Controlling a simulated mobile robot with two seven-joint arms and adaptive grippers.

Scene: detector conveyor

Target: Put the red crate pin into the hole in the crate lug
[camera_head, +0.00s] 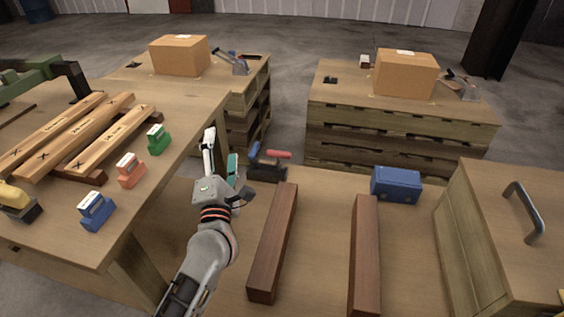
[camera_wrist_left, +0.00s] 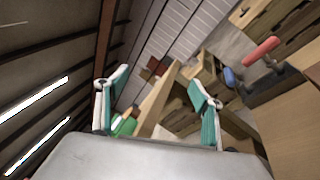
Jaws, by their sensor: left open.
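A red rod-like piece (camera_head: 278,154), which looks like the red crate pin, lies on or just above a dark block (camera_head: 267,171) on the low wooden surface. The red piece also shows in the left wrist view (camera_wrist_left: 262,50), at the upper right. I cannot clearly make out the crate lug or its hole. My left gripper (camera_head: 220,153) is open and empty, to the left of the red piece and apart from it. Its two teal-padded fingers (camera_wrist_left: 158,92) stand wide apart in the left wrist view. My right gripper is not in view.
A blue box (camera_head: 396,185) and two dark wooden beams (camera_head: 273,243) rest on the low surface. The left table (camera_head: 190,132) holds marked planks and small coloured stamps. A wooden crate with a handle (camera_head: 524,212) stands at right. Cardboard boxes (camera_head: 180,55) sit on pallets behind.

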